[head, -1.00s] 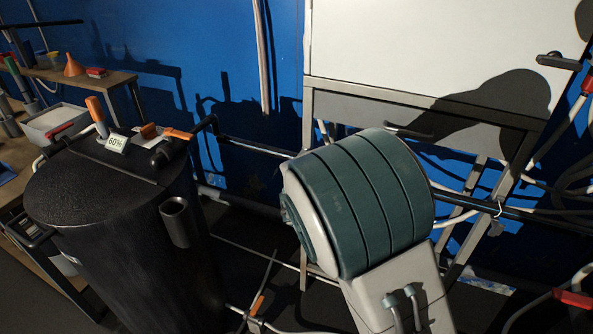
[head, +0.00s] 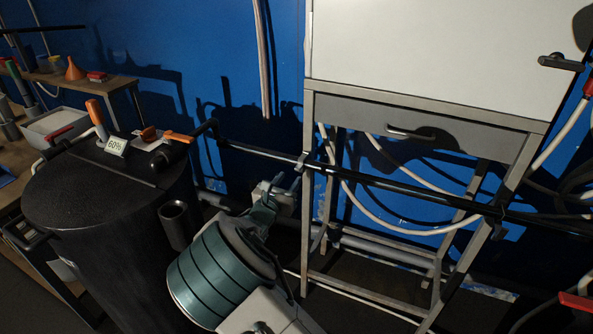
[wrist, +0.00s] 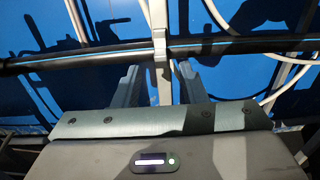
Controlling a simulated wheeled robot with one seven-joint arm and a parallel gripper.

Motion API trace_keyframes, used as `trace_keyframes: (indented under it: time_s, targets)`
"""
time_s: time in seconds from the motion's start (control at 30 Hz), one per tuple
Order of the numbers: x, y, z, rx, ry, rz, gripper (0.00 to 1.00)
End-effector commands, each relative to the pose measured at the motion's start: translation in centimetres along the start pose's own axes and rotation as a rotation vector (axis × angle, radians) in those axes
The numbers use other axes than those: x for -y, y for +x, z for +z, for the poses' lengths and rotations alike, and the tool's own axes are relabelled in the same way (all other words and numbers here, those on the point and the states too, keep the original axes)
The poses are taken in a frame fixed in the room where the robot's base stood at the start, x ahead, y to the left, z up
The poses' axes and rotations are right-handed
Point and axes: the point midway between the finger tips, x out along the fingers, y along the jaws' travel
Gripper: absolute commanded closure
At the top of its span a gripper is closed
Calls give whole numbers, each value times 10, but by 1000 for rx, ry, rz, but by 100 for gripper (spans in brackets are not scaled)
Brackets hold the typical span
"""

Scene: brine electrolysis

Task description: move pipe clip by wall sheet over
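A grey pipe clip (head: 303,161) sits on the black pipe (head: 261,151), close to the left leg of the metal frame under the pale sheet (head: 430,45). In the wrist view the clip (wrist: 159,46) is centred ahead, wrapped around the pipe, with a stem hanging below. My gripper (head: 284,187) is just below and left of the clip. In the wrist view its two fingers (wrist: 158,72) are apart, one either side of the clip's line, with tips just below the pipe. Whether they touch anything cannot be told.
A black tank (head: 105,235) with a 60% tag stands at left, with a small cup (head: 174,222) on its side. The metal frame (head: 312,230) and loose white hoses (head: 400,228) are at right. A blue wall (head: 220,60) is close behind the pipe.

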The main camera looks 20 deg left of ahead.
Motion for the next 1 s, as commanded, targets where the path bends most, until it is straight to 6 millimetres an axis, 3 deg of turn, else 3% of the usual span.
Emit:
trace_keyframes:
  time_s: [0.1,0.3,0.7,0.73,0.87,1.0]
  targets:
    - [1,25,0,1,0,-2,62]
    - [0,50,0,-1,1,0,62]
    - [0,59,0,-1,1,-1,62]
    - [0,59,0,-1,1,-1,65]
    - [1,59,0,-1,1,-1,100]
    - [0,59,0,0,1,-1,100]
